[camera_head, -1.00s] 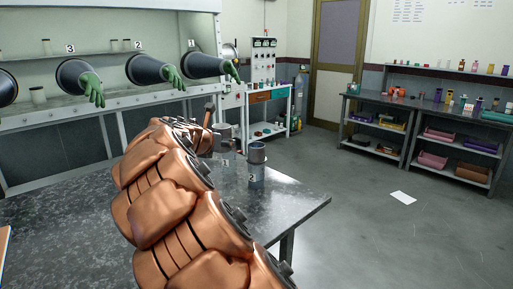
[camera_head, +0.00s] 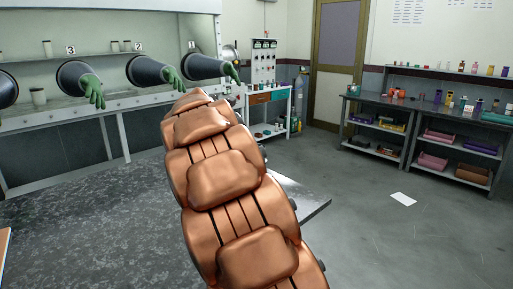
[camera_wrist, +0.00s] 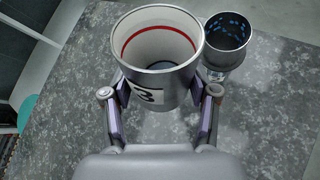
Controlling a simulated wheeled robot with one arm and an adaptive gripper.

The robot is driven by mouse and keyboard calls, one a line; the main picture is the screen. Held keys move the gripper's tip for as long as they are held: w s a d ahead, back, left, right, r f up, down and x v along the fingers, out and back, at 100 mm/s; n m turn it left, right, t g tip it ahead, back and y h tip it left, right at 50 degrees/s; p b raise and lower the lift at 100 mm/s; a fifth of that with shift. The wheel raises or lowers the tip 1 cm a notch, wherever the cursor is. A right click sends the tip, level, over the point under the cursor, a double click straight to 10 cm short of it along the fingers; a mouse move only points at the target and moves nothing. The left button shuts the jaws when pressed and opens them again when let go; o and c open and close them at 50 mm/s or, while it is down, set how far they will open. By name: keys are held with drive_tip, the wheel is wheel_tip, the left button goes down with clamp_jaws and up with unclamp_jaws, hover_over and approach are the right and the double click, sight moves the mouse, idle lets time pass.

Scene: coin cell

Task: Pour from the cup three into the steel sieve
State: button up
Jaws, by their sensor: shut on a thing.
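Cup three (camera_wrist: 168,88) is a grey metal cup with a black "3" on a white label, a pale inside and a red ring below its rim. In the wrist view my gripper (camera_wrist: 160,108) is shut on it, one finger on each side. It looks nearly upright, with its mouth toward the camera; I cannot tell what is in its shaded bottom. To its right stands a smaller grey vessel (camera_wrist: 219,76) with a dark inside and blue spots; it may be the steel sieve, but I cannot tell. My arm hides both in the head view.
The speckled grey table (camera_head: 90,225) is clear at the left, with its right edge (camera_head: 318,208) beyond my arm. A glovebox with green gloves (camera_head: 92,88) stands behind. Shelves with bottles (camera_head: 435,110) stand at the right, past open floor.

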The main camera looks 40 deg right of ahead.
drive_tip(key=shift+s+d+r+m+t+y, duration=0.25)
drive_tip(key=shift+d+r+m+y, duration=0.3)
drive_tip(key=shift+y, duration=0.25)
drive_tip(key=shift+s+d+r+m+t+y, duration=0.25)
drive_tip(key=shift+d+r+m+y, duration=0.2)
drive_tip(key=shift+d+r+y, duration=0.3)
drive_tip(key=shift+r+y, duration=0.2)
drive_tip(key=shift+y, duration=0.25)
drive_tip(key=shift+a+r+m+t+y+p, duration=0.1)
drive_tip(key=shift+r+m+t+y+p, duration=0.2)
drive_tip(key=shift+r+m+y+p, duration=0.25)
drive_tip(key=shift+s+r+m+t+y+p, duration=0.1)
drive_tip(key=shift+r+m+t+y+p, duration=0.45)
drive_tip(key=shift+p, duration=0.95)
drive_tip(key=shift+d+r+y+p, duration=0.2)
drive_tip(key=shift+r+y+p, duration=0.15)
drive_tip(key=shift+y+p, duration=0.45)
drive_tip(key=shift+s+d+r+m+t+y+p, duration=0.3)
drive_tip(key=shift+d+r+m+t+p, duration=0.25)
drive_tip(key=shift+p, duration=1.45)
drive_tip(key=shift+f+b, duration=0.25)
drive_tip(key=shift+b, duration=0.15)
drive_tip(key=shift+s+d+r+m+t+y+b, duration=0.15)
drive_tip(key=shift+r+m+t+y+b, duration=0.55)
drive_tip(key=shift+b, duration=1.1)
